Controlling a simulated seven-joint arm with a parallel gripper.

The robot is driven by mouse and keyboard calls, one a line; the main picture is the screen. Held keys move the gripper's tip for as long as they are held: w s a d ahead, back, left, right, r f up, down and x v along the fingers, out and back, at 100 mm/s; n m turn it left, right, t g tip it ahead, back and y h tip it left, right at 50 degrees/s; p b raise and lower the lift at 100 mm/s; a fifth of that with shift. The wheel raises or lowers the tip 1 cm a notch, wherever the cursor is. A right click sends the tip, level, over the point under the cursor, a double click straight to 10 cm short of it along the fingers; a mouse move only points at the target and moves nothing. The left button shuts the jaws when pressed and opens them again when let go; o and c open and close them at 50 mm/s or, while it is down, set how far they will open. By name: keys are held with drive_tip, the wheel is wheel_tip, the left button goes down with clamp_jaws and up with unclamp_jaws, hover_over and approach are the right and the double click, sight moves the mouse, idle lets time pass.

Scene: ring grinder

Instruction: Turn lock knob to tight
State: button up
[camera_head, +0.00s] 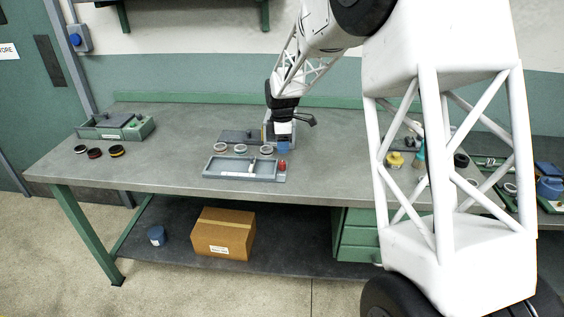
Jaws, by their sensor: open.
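My gripper (286,124) hangs from the arm over the back middle of the workbench, with its dark body pointing down. It is open, and I see nothing held in it. A small blue block (284,144) shows directly below it. I cannot tell whether the two touch. Just left of the gripper is a dark flat plate (238,136) on the bench. I cannot make out the lock knob for certain; the gripper covers part of this area. A small red piece (282,165) stands at the right end of a grey tray (212,172), in front of the gripper.
Several rings lie on the workbench (170,170), three between plate and tray (238,149) and three at the left (95,153). A green-grey fixture (138,130) stands at the left. A yellow item (394,160) is at the right, near my arm. The front-left bench is clear.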

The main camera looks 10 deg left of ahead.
sight(282, 162)
drive_tip(key=shift+f, duration=3.85)
drive_tip(key=c, duration=0.9)
drive_tip(key=shift+c, duration=0.2)
